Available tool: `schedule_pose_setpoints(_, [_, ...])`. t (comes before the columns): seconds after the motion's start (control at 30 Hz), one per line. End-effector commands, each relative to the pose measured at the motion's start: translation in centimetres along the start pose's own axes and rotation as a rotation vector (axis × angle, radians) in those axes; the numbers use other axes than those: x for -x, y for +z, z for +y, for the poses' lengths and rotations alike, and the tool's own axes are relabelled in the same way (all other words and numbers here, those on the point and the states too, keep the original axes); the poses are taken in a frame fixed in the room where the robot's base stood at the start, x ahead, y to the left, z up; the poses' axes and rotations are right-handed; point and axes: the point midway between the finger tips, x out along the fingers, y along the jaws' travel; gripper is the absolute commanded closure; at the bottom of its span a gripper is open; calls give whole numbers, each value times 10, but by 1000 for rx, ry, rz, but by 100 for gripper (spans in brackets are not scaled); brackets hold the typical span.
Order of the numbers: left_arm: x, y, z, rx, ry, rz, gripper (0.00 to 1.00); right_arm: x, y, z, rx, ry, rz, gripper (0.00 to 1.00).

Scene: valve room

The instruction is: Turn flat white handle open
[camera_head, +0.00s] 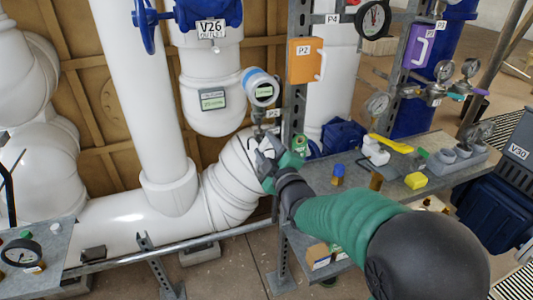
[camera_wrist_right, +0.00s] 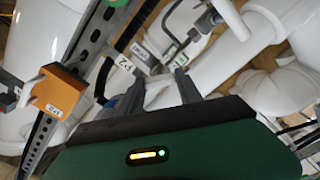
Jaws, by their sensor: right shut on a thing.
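My right gripper (camera_head: 266,147) reaches over the bench's left end, by the metal upright and in front of the large white pipe. In the right wrist view my right gripper (camera_wrist_right: 160,90) has its two dark fingers on either side of a flat white handle (camera_wrist_right: 160,96), shut on it. The fingers and the gripper body hide much of the handle, and in the head view I cannot make it out clearly behind the gripper. My left gripper is not in view.
An orange box (camera_head: 302,60) with a white lever hangs on the upright above my gripper. A round display gauge (camera_head: 260,87) is just above it. The bench (camera_head: 335,205) holds a yellow-handled valve (camera_head: 391,144) and small parts to the right.

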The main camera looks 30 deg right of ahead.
Motion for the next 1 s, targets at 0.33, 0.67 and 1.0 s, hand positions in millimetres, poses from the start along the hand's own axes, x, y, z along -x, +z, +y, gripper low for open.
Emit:
schedule_pose_setpoints(0.33, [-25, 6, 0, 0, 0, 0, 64, 1, 3, -7, 315, -9, -3, 99])
schedule_pose_setpoints(0.67, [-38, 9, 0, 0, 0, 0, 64, 1, 3, -7, 530, -11, -2, 99])
schedule_pose_setpoints(1.0, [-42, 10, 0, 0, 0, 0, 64, 1, 3, -7, 615, -14, -2, 99])
